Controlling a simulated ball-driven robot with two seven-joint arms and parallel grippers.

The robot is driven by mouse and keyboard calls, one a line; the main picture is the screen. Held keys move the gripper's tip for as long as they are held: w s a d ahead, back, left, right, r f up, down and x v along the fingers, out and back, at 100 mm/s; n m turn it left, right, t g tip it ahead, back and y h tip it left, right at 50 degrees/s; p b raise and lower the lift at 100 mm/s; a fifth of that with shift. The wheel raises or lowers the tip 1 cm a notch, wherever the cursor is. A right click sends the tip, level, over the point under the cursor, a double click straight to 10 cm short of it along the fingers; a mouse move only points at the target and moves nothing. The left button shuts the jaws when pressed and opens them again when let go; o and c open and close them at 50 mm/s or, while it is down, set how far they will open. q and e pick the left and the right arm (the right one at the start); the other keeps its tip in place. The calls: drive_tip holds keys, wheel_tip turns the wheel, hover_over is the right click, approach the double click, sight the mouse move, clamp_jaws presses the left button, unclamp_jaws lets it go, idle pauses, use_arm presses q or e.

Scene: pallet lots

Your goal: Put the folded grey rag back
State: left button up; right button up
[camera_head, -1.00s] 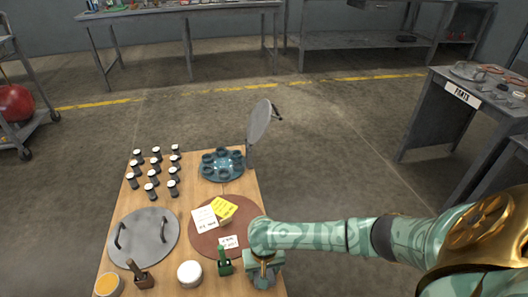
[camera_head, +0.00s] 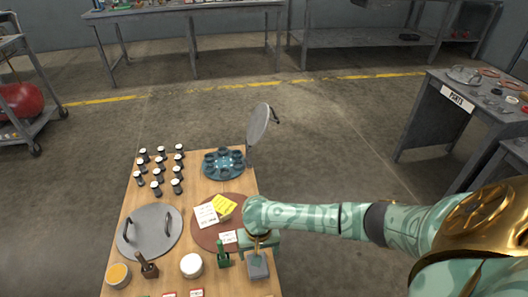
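A small grey folded piece (camera_head: 258,267), which looks like the folded grey rag, shows at the near right part of the wooden table (camera_head: 205,276). My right gripper (camera_head: 259,254) points down right over it, at the table's right edge. Its fingers are small and partly merge with the grey piece, so I cannot tell whether they are shut on it or only above it. My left gripper is not in view.
The table holds a brown round mat (camera_head: 207,238) with notes, a grey disc with handles (camera_head: 160,232), several dark white-topped cylinders (camera_head: 158,174), a blue round holder (camera_head: 223,164), a green bottle (camera_head: 223,258), a white-topped jar (camera_head: 191,265) and an orange-topped tub (camera_head: 118,275).

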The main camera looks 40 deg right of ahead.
wheel_tip(320, 180, up, 3)
drive_tip(key=shift+r+p, duration=0.2)
drive_tip(key=shift+p, duration=0.5)
